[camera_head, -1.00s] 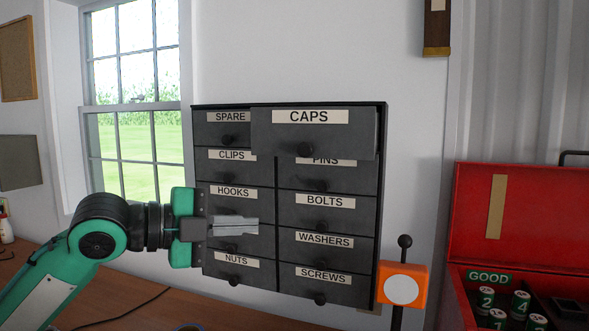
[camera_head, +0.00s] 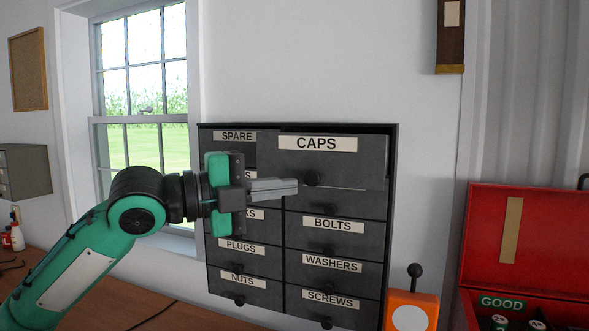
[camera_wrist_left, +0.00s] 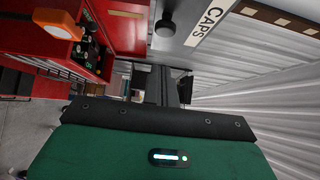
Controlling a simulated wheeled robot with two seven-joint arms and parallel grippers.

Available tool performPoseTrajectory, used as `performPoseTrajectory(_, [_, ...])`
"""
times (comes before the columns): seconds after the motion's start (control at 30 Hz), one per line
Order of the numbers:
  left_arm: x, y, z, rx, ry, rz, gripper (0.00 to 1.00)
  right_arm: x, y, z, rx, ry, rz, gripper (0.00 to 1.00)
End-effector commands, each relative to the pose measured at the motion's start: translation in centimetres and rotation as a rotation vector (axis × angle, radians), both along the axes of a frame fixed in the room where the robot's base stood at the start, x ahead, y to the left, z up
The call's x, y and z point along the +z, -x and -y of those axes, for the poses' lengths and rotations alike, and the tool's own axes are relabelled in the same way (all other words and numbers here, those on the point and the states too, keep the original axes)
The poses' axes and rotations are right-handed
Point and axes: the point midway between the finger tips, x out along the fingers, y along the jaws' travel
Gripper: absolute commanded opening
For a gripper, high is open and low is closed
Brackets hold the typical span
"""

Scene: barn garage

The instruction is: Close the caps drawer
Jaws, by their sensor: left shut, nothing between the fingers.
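The caps drawer (camera_head: 345,174) is at the top right of the dark wall cabinet and stands out from it, over the front of the drawer below. In the left wrist view the knob (camera_wrist_left: 165,27) and the CAPS label (camera_wrist_left: 206,22) show at the top. My left gripper (camera_head: 297,187) is shut and empty, with its fingertips just left of the knob and slightly lower. I cannot tell whether they touch it. My right gripper is not in view.
The cabinet (camera_head: 392,220) has several other drawers, such as bolts (camera_head: 305,232) and washers (camera_head: 310,272); some are hidden by my left gripper. A red toolbox (camera_head: 490,235) stands open at right. An orange box with a lever (camera_head: 425,303) is at lower right. A window (camera_head: 143,60) is at left.

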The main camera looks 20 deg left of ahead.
Motion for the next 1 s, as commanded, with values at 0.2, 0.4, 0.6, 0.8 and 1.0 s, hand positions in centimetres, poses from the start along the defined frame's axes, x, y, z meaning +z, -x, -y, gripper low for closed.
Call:
performPoseTrajectory(0.2, [0.2, -3.2, 0.9, 0.0, 0.001, -0.004, 0.0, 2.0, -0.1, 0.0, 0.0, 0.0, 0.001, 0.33])
performPoseTrajectory(0.4, [0.1, -4.5, 0.9, -0.001, 0.001, -0.001, 0.0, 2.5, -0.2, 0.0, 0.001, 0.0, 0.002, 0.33])
performPoseTrajectory(0.6, [-0.1, -4.7, 0.9, -0.001, 0.001, -0.001, 0.0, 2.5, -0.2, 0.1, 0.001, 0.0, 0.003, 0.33])
performPoseTrajectory(0.8, [0.0, -4.8, 0.9, -0.001, 0.001, -0.001, 0.0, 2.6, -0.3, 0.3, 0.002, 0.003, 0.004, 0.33])
performPoseTrajectory(1.0, [0.5, -8.2, 1.0, -0.001, 0.005, -0.007, 0.0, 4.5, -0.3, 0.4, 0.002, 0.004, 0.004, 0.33])
